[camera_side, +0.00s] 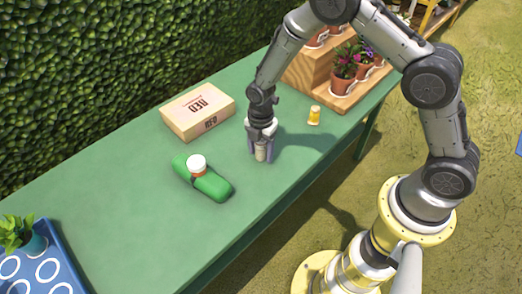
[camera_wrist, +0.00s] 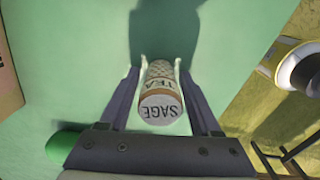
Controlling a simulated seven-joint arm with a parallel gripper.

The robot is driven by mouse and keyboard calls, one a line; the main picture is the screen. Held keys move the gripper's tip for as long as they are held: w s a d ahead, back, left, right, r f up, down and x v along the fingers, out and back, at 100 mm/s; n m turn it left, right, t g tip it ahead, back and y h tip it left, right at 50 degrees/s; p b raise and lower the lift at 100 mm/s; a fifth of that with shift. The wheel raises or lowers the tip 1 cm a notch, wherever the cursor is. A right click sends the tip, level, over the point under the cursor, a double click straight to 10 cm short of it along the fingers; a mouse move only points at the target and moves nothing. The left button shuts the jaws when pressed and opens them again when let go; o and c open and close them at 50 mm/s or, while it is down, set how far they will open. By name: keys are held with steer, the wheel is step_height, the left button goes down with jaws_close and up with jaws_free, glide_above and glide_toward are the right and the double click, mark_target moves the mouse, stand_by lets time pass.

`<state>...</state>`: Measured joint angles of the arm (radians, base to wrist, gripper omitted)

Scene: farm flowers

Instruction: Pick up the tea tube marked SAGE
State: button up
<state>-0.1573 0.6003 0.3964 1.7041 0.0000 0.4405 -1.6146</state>
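The SAGE tea tube (camera_wrist: 159,98) is a pale, patterned cylinder with SAGE on its near end and TEA on its side. It stands between the two fingers of my gripper (camera_wrist: 160,70) in the wrist view, the fingers very close on either side. Whether they press on it is not clear. In the side view my gripper (camera_side: 262,153) points straight down, low over the green table, with the pale tube (camera_side: 261,154) between its fingertips. Whether the tube rests on the table is hard to tell.
A green case (camera_side: 213,185) with a white-lidded jar (camera_side: 197,165) is nearer. A small yellow tube (camera_side: 314,115) stands right, before a wooden stand (camera_side: 306,72) with potted flowers. A blue tray (camera_side: 62,250) is front left.

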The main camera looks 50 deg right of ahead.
jaws_close()
steer(key=shift+r, duration=0.1)
